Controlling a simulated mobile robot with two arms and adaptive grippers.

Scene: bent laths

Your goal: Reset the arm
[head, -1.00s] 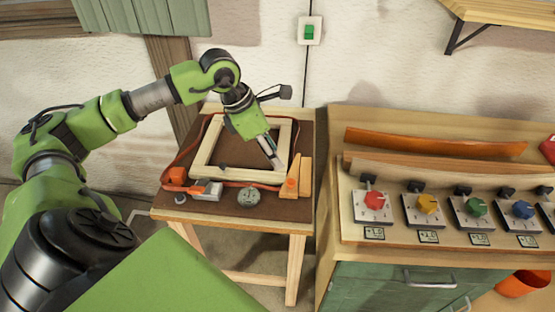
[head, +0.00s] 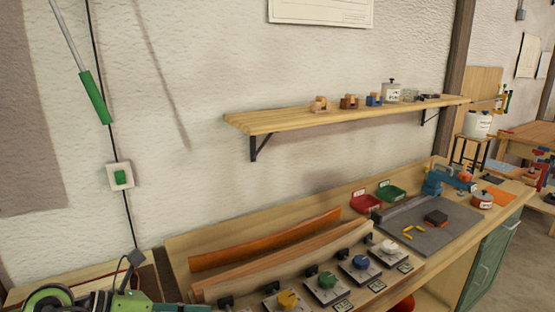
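My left arm shows only at the bottom left corner of the head view. A round dark and green wrist joint, a small dark camera and part of the green body of my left gripper (head: 132,300) are there. Its fingers are cut off by the bottom edge, so whether they are open or shut is hidden. My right gripper is not in view. An orange-brown bent lath (head: 265,240) lies along the back of the workbench. A paler bent lath (head: 285,262) lies in front of it.
A row of control boxes with coloured knobs, including a blue knob (head: 360,262), lines the bench front. A wooden shelf (head: 300,118) with small items juts from the wall.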

